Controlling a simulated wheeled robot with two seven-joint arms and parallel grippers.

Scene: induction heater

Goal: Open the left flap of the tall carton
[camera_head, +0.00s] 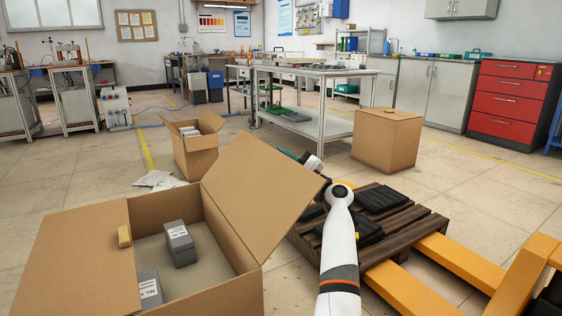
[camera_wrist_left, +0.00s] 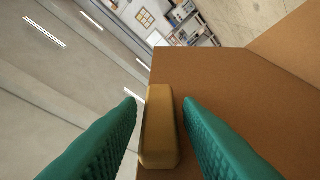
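A large open carton (camera_head: 95,300) is at the lower left. My right gripper is not in view.
Grey boxes (camera_head: 179,244) lie inside the carton. A smaller open carton (camera_head: 196,158) and a closed carton (camera_head: 387,140) stand farther back. A dark pallet (camera_head: 415,222) and yellow pallet-truck forks (camera_head: 410,290) lie right of my arm. Workbenches stand behind.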

